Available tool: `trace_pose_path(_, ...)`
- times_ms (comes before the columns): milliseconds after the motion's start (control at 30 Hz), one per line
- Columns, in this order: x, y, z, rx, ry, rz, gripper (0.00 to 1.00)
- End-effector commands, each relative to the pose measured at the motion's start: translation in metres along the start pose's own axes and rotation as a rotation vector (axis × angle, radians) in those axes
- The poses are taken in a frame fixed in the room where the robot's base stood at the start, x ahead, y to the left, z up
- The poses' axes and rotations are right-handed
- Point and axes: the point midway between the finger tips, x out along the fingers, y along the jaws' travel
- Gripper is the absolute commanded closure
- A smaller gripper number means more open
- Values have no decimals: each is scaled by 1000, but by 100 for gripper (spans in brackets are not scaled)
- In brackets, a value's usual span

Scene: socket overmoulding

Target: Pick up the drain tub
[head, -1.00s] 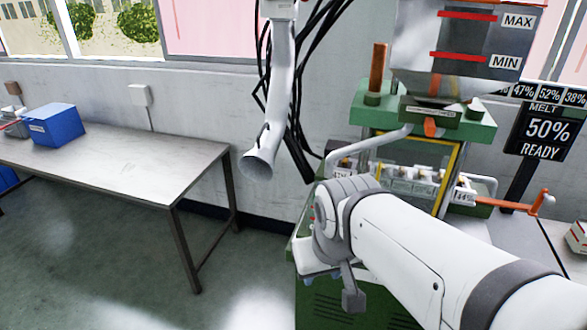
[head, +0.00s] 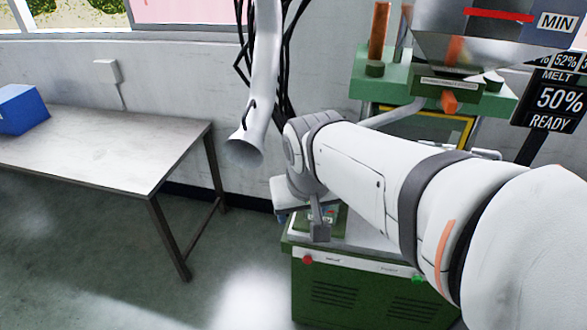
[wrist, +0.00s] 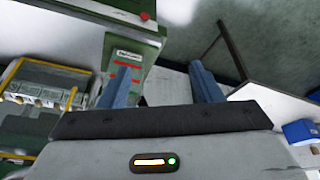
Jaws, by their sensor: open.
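I cannot make out a thing that is clearly the drain tub in either view. My gripper (wrist: 162,80) shows in the wrist view as two blue-grey fingers spread apart, with nothing between them. Past the fingers are the edge of the green machine (wrist: 138,48), with red marks and a small label, and pale floor. In the head view my arm reaches left across the front of the green machine (head: 345,295). My gripper's fingers cannot be made out clearly there.
A metal table (head: 110,150) stands at the left with a blue box (head: 22,108) on it. A white hose (head: 262,75) and black cables hang behind my arm. A screen (head: 556,98) reads 50% READY. Open floor lies between table and machine.

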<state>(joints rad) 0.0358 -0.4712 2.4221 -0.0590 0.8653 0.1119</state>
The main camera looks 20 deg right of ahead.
Motion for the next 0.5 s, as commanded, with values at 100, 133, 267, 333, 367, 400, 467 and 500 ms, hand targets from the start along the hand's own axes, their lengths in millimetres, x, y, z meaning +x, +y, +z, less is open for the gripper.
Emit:
trace_pose_path(100, 51, 25, -31, 138, 46, 62, 31)
trace_pose_path(133, 59, 32, -40, 173, 61, 77, 28)
trace_pose_path(267, 89, 61, -74, 305, 118, 130, 18)
trace_pose_path(333, 100, 73, -88, 355, 143, 149, 12)
trace_pose_path(367, 103, 78, -93, 375, 152, 155, 10)
trace_pose_path(400, 107, 82, -98, 394, 161, 163, 6)
trace_pose_path(467, 110, 88, -104, 415, 173, 170, 1)
trace_pose_path(500, 112, 91, -106, 426, 178, 173, 0)
